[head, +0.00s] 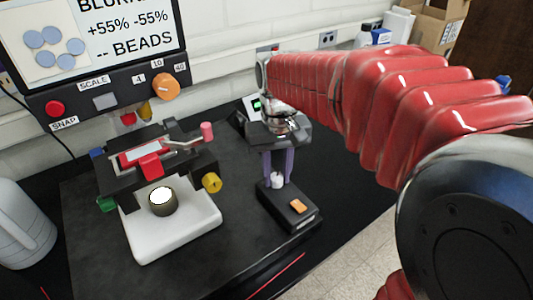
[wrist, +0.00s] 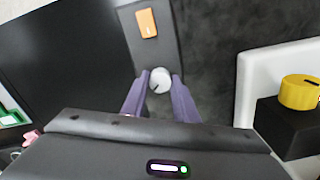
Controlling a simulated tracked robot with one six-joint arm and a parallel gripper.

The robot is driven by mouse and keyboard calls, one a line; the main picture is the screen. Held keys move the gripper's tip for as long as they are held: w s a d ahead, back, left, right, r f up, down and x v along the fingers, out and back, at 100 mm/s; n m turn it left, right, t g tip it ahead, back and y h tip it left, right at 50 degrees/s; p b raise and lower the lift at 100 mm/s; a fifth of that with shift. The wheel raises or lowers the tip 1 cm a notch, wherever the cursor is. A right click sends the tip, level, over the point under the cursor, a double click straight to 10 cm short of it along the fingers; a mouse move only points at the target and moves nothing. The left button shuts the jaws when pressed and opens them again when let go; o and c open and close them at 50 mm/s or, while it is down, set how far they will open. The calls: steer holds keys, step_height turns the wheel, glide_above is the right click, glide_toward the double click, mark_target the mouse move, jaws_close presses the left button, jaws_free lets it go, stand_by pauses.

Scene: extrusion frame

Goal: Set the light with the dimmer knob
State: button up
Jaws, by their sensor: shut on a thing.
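The dimmer knob (head: 277,181) is a small white round knob on a black box (head: 277,205) that stands on the dark mat. It also shows in the wrist view (wrist: 160,78), with a dark pointer mark on its top. My gripper (head: 276,177) points down over the box, its two purple fingers on either side of the knob, shut on it. In the wrist view the fingertips (wrist: 160,84) flank the knob left and right. The light is a bright white disc (head: 162,199) in a dark ring on the white base (head: 180,235) of an instrument, and it is lit.
An orange switch (head: 298,206) sits on the same box. The instrument has a yellow knob (head: 212,183) beside the box. A grey jug (head: 22,228) stands at left.

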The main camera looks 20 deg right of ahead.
mark_target(276, 176)
steer(key=shift+w+m, duration=0.1)
steer(key=shift+m, duration=1.1)
steer(key=o, duration=1.1)
steer(key=shift+c, duration=0.2)
step_height(276, 176, up, 14)
steer(key=shift+f, duration=0.15)
stand_by(0.7)
